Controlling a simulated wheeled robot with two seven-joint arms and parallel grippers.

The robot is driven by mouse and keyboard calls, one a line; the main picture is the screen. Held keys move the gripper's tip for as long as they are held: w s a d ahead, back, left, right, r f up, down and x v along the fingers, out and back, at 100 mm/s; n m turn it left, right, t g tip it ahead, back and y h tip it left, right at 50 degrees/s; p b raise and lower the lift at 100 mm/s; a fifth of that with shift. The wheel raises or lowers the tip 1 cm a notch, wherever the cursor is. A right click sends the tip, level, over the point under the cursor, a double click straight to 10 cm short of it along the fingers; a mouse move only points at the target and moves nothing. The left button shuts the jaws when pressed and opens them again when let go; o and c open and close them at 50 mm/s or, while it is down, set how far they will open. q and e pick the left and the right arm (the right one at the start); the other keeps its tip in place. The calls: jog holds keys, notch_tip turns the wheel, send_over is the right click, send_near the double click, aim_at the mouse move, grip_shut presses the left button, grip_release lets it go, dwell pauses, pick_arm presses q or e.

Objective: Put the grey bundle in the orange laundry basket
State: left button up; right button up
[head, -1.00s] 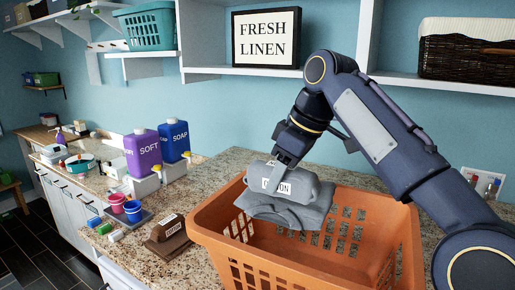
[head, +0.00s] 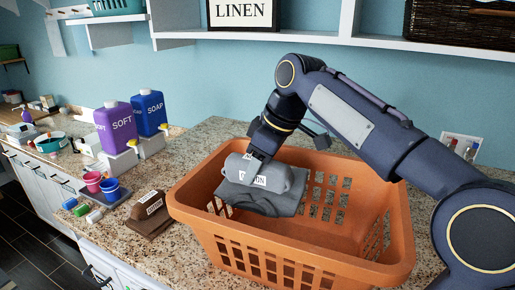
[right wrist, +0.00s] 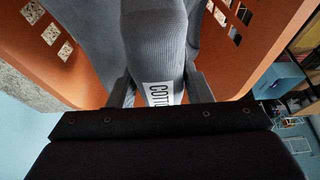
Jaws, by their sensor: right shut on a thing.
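The grey bundle (head: 262,190) is a rolled grey cloth with a white label on a flat grey fold. It is inside the upper left part of the orange laundry basket (head: 300,262); whether it touches the basket floor I cannot tell. My right gripper (head: 258,158) comes from above and is shut on the bundle. In the right wrist view the grey bundle (right wrist: 152,40) sits between the two fingers, its label partly hidden, with the orange basket (right wrist: 262,40) around it. My left gripper is not in view.
A shelf (head: 400,43) runs above the back.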

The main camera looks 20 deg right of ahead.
notch_tip(320, 180, down, 6)
jog(key=shift+f, duration=0.1)
jog(key=shift+f+b, duration=2.6)
jog(key=shift+f, duration=0.1)
jog(key=o, duration=1.5)
